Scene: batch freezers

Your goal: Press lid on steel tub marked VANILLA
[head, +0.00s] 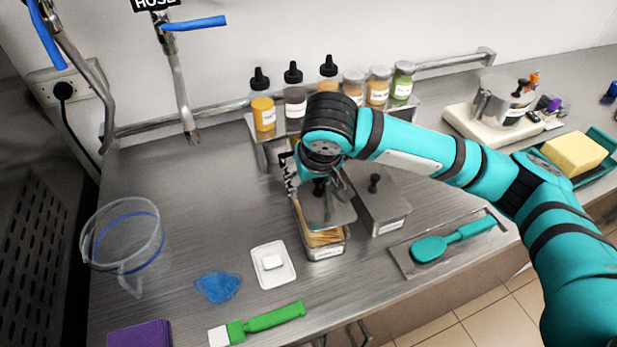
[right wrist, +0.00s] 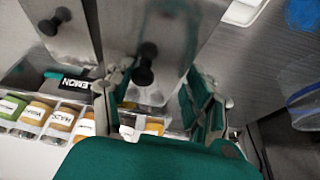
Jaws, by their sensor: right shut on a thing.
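A steel tub (head: 327,252) with tan contents stands near the middle of the counter; its small white label is too small to read. A steel lid (head: 335,213) with a black knob is over the tub. The lid covers its rear, and the tan contents show at the front, so it is not seated squarely. My right gripper (head: 322,185) is shut on this lid from above. In the right wrist view, the lid's knob (right wrist: 145,65) shows between the fingers of the gripper (right wrist: 155,95). My left gripper is not in view.
A second lidded steel tub (head: 382,203) stands close on the right. A tray (head: 405,262) with a teal spatula lies right of it. A white dish (head: 287,275), blue cloth (head: 217,287) and clear jug (head: 128,245) are to the left. Bottles and jars stand on a rack (head: 262,140) behind.

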